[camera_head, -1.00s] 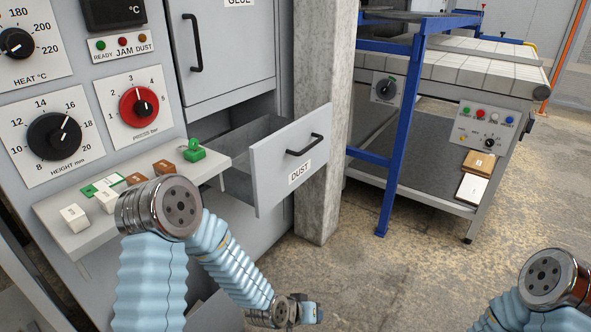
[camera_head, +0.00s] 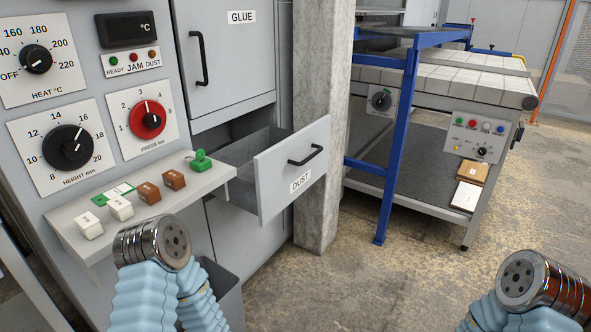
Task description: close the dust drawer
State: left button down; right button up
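The dust drawer (camera_head: 275,185) is a grey drawer pulled out of the grey machine below the glue door. Its front panel carries a DUST label and a black bar handle (camera_head: 306,156). I can see into its open top. My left arm (camera_head: 150,285) shows at the bottom left, below the shelf and apart from the drawer; its gripper is out of the picture. My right arm (camera_head: 540,290) shows at the bottom right, far from the drawer; its gripper is also out of the picture.
A shelf (camera_head: 172,208) with small blocks and a green tag juts out left of the drawer. A concrete pillar (camera_head: 322,215) stands close behind the drawer's right side. A grey bin (camera_head: 224,300) sits below. A blue frame (camera_head: 396,165) and conveyor stand right; the floor between is clear.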

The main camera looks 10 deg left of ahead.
aim_at(275, 165)
jog(key=i, duration=0.2)
jog(key=i+z, duration=0.25)
jog(key=z, duration=0.2)
jog(key=i+z, duration=0.25)
jog(key=z, duration=0.2)
jog(key=i+z, duration=0.2)
jog(key=z, duration=0.15)
jog(key=i+z, duration=0.2)
jog(key=z, duration=0.2)
jog(key=i+u, duration=0.3)
jog(key=u, duration=0.45)
jog(key=l+u, duration=0.15)
jog(key=u, duration=0.3)
jog(key=i+l+u, duration=0.1)
jog(key=u, duration=0.35)
jog(key=l+u, duration=0.1)
jog(key=u, duration=0.35)
